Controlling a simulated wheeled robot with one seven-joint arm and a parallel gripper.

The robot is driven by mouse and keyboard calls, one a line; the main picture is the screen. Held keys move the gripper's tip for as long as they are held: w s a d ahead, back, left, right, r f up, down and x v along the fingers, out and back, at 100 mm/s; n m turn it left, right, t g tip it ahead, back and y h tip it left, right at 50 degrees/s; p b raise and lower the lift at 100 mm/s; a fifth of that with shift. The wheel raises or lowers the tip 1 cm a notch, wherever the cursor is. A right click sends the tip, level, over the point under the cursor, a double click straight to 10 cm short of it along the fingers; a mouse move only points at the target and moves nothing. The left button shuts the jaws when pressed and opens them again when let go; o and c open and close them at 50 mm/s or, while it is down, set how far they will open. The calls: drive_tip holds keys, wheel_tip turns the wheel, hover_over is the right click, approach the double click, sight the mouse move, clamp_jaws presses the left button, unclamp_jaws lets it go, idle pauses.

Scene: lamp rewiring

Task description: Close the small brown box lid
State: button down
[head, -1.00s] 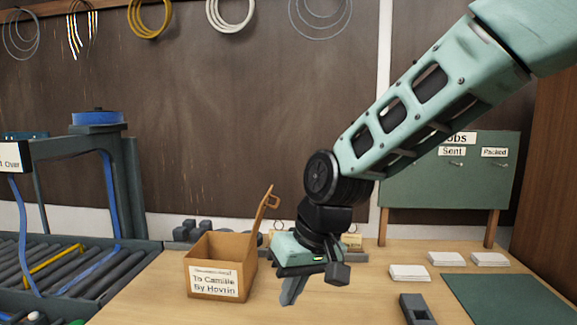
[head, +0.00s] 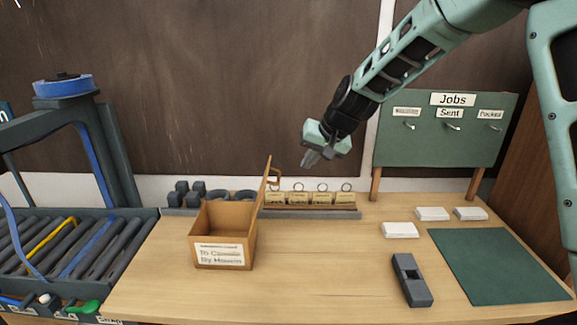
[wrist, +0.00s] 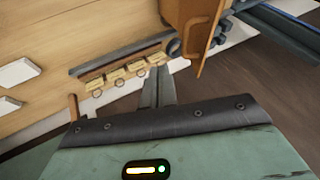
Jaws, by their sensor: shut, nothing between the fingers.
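The small brown box (head: 222,232) stands on the table left of centre, with a white label on its front. Its lid (head: 266,186) is open, standing up and leaning slightly right from the box's right side, with a loop handle (head: 274,177) on its outer face.
A roller conveyor (head: 75,245) is at left. A grey tool (head: 411,280), white card stacks (head: 400,230) and a green mat (head: 500,265) lie at right. The table's front middle is clear.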

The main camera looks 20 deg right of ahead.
drive_tip(key=w+a+f+p, duration=0.2)
drive_tip(key=a+f+p, duration=0.1)
drive_tip(key=a+f, duration=0.1)
drive_tip(key=shift+w+a, duration=0.3)
drive_tip(key=shift+w, duration=0.1)
drive_tip(key=shift+p, duration=0.3)
